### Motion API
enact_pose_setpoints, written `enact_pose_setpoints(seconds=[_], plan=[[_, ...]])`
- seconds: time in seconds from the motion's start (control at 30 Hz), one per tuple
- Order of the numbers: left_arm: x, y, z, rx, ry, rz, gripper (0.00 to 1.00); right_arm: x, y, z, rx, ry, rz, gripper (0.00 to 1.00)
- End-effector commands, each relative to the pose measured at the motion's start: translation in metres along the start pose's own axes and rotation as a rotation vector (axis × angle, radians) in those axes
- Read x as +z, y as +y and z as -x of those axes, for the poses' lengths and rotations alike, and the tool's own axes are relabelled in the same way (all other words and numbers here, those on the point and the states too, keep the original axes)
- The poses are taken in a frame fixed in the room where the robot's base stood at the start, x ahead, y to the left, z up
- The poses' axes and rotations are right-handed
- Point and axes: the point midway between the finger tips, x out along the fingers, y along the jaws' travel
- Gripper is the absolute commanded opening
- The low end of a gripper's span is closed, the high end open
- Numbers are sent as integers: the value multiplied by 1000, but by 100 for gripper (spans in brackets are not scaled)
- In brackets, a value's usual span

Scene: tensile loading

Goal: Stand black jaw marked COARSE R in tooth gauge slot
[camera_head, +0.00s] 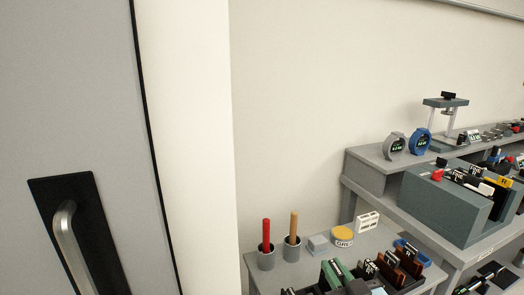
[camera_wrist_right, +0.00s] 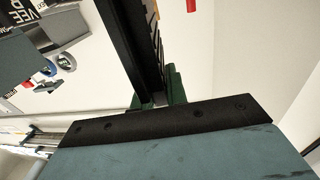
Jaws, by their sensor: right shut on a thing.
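In the right wrist view my right gripper (camera_wrist_right: 156,97) is shut, its green fingers on either side of a long black piece (camera_wrist_right: 138,40), which looks like the black jaw. No marking is readable on it, and the gripper body hides its near end. In the head view, green and grey parts at the bottom edge are cut off, and I cannot tell whether they belong to my gripper. I cannot pick out the tooth gauge slot for certain in either view. My left gripper is in neither view.
In the head view a grey table (camera_head: 262,283) holds a red-handled tool (camera_head: 266,234), an orange-handled tool (camera_head: 293,227) and a yellow-topped round pot (camera_head: 342,236). A teal box (camera_head: 433,213) with labelled pieces stands right. A door handle (camera_head: 68,240) is at left.

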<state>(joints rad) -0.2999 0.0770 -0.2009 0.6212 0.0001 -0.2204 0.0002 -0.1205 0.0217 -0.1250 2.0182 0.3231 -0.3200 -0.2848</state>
Motion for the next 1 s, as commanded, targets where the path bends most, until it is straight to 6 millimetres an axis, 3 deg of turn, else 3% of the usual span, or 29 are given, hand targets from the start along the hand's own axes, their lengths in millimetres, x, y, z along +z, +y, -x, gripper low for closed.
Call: enact_pose_setpoints(seconds=[0.2, 0.37, 0.77, 0.83, 1.0], plan=[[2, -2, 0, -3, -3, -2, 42, -12, 15, 46, 152, 3, 3, 0], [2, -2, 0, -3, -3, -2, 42, -16, 24, 64, 216, -6, 13, 0], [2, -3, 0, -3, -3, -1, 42, -16, 26, 67, 228, -9, 19, 0], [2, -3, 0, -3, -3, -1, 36, -16, 26, 67, 228, -8, 19, 0], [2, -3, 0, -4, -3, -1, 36, -16, 26, 67, 228, -8, 17, 0]])
